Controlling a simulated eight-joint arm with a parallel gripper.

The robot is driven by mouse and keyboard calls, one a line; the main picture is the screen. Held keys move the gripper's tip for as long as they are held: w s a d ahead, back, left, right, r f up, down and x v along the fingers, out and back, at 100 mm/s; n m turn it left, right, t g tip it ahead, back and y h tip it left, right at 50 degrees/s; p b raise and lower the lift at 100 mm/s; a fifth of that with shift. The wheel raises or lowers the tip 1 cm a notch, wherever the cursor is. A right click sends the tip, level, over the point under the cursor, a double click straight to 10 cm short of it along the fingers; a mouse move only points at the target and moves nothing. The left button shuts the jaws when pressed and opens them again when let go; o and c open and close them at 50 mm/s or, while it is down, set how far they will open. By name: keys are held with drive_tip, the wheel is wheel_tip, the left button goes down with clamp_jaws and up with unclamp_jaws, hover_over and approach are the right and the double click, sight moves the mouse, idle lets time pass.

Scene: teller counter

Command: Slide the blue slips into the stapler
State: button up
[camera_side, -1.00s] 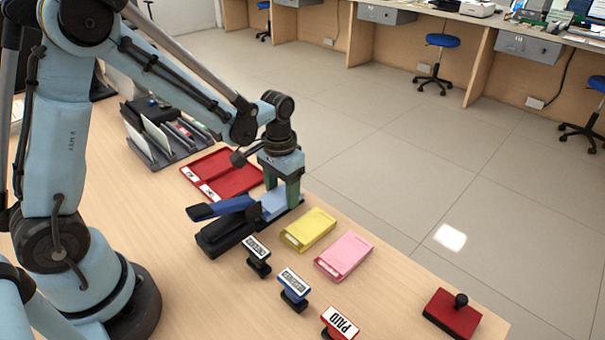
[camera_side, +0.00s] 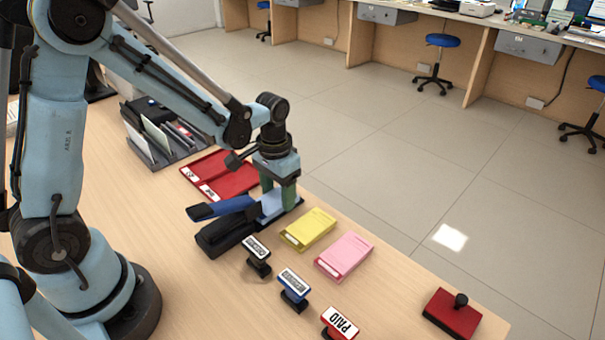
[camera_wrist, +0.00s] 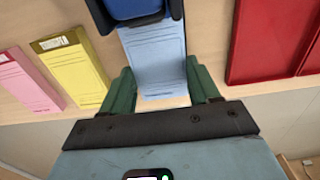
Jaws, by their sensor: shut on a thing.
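The blue slips (camera_side: 269,208) are a flat, light blue stack lying level at the mouth of the stapler. The stapler (camera_side: 224,236) is black with a blue top arm, and its arm is raised. My gripper (camera_side: 280,194) points down with green fingers and is shut on the blue slips at the end away from the stapler. In the wrist view the blue slips (camera_wrist: 155,62) lie between the fingers of my gripper (camera_wrist: 162,86). Their far end runs up to the stapler (camera_wrist: 132,10) and is hidden there, so how deep they sit cannot be told.
A yellow pad (camera_side: 308,229) and a pink pad (camera_side: 344,256) lie right of the stapler. Several stamps, including a PAID stamp (camera_side: 340,324), stand in front. A red pad with a black knob (camera_side: 452,315) sits near the counter's edge.

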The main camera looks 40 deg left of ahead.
drive_tip(key=shift+s, duration=0.75)
drive_tip(key=o, duration=1.2)
drive_tip(key=shift+r, duration=0.1)
drive_tip(key=shift+r, duration=3.4)
